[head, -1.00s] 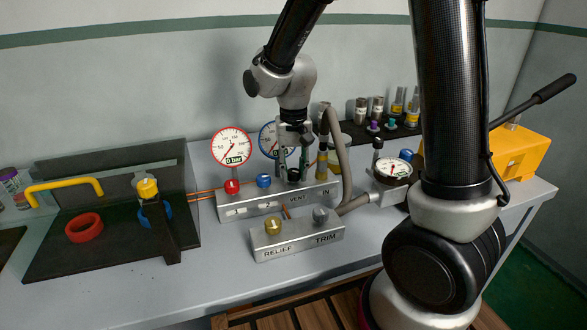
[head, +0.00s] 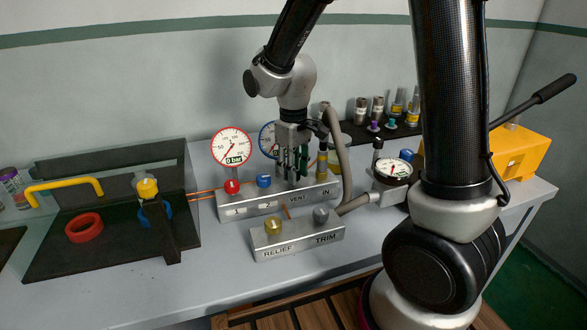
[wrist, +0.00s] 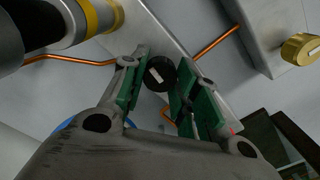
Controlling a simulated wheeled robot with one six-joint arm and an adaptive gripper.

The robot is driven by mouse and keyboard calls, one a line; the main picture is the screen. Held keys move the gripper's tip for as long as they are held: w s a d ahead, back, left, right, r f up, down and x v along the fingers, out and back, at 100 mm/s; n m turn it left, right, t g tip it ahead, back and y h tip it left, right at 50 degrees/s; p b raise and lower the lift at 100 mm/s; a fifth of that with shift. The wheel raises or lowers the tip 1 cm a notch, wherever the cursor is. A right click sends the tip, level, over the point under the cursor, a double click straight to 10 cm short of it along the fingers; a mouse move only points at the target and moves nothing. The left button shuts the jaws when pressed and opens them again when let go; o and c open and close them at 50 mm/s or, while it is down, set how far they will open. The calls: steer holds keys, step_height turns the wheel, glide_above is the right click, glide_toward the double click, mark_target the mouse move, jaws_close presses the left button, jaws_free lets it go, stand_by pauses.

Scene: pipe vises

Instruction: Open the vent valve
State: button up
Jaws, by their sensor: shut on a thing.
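The vent valve's black knob (wrist: 163,72) sits on the grey manifold block (head: 240,208), above the VENT label. In the wrist view it shows a white mark on its top, between my green-padded fingers. My gripper (head: 292,170) points down at the knob in the head view and is shut on it; the wrist view shows its fingertips (wrist: 162,84) on either side. In the head view the fingers mostly hide the knob.
A red knob (head: 232,187) and a blue knob (head: 264,181) stand left of the vent knob. Close on the right are a yellow-banded fitting (head: 322,165) and a grey hose (head: 341,155). The relief and trim block (head: 298,243) lies in front. Gauges (head: 231,146) stand behind.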

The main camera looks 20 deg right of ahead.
stand_by(0.3)
steer(key=o, duration=1)
steer(key=shift+o, duration=0.2)
step_height(320, 180, up, 12)
